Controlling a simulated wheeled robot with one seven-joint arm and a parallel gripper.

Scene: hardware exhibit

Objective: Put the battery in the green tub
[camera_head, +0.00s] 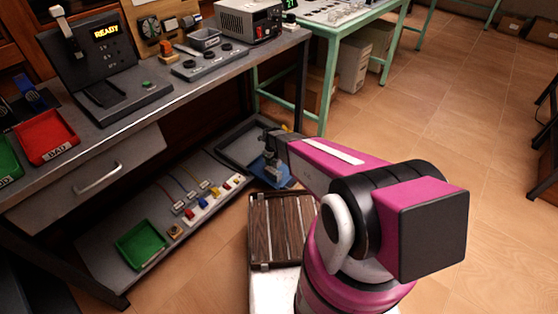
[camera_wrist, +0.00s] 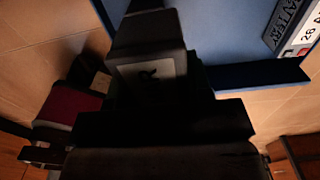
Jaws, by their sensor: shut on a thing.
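One green tub (camera_head: 142,243) sits on the lower shelf at left. Another green tub (camera_head: 8,162) is partly cut off at the left edge of the bench top.
A red tub (camera_head: 46,136) marked BAD sits on the bench. A grey tray (camera_head: 235,136) is behind my gripper. Cables and coloured plugs (camera_head: 205,195) lie along the lower shelf. The bench top overhangs that shelf.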

